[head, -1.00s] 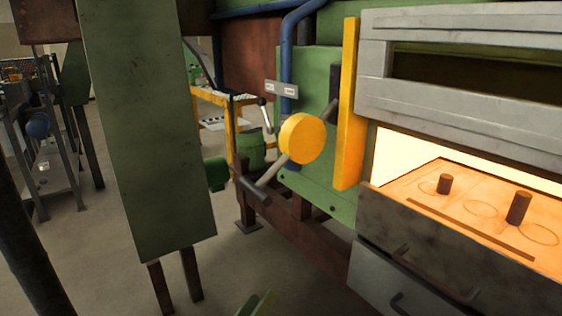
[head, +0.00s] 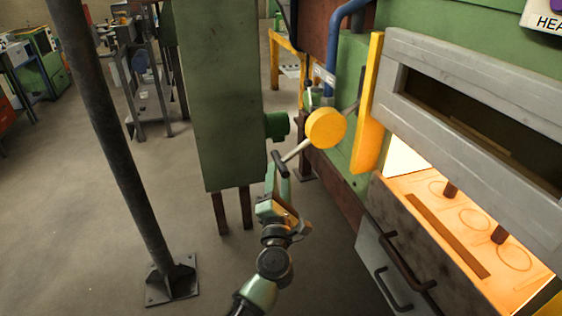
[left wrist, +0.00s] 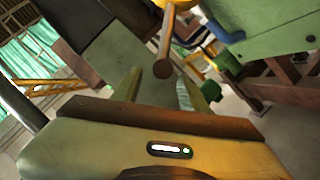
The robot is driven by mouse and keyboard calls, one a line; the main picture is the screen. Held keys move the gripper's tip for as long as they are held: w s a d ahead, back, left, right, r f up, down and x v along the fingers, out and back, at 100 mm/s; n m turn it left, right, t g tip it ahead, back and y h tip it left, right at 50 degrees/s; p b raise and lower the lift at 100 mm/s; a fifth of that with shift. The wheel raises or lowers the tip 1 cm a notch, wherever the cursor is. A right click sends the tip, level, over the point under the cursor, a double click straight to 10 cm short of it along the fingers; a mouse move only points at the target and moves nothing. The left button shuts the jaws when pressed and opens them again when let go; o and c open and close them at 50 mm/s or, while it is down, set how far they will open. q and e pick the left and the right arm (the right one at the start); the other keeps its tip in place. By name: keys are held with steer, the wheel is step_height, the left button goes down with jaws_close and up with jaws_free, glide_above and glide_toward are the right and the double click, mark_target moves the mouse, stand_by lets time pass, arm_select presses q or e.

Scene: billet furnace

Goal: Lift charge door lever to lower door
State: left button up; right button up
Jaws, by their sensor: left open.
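The charge door lever has a yellow round hub (head: 325,128) and a pale rod ending in a dark crossbar handle (head: 280,164), pointing down-left. My left gripper (head: 277,186) is open, with its green fingers close to the handle. In the left wrist view the brown handle (left wrist: 165,48) shows beyond and roughly between the spread fingers (left wrist: 160,88). I cannot tell whether they touch it. My right gripper is not in view.
A tall green cabinet (head: 217,95) on brown legs stands just left of the lever. A dark post (head: 105,130) is bolted to the floor farther left. A yellow upright guard (head: 368,110) stands between lever and door. Open floor (head: 70,235) lies at lower left.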

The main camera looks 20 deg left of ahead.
mark_target(280, 165)
arm_select(q)
steer(key=shift+x, duration=2.4)
jaws_close()
steer(key=shift+f, duration=0.1)
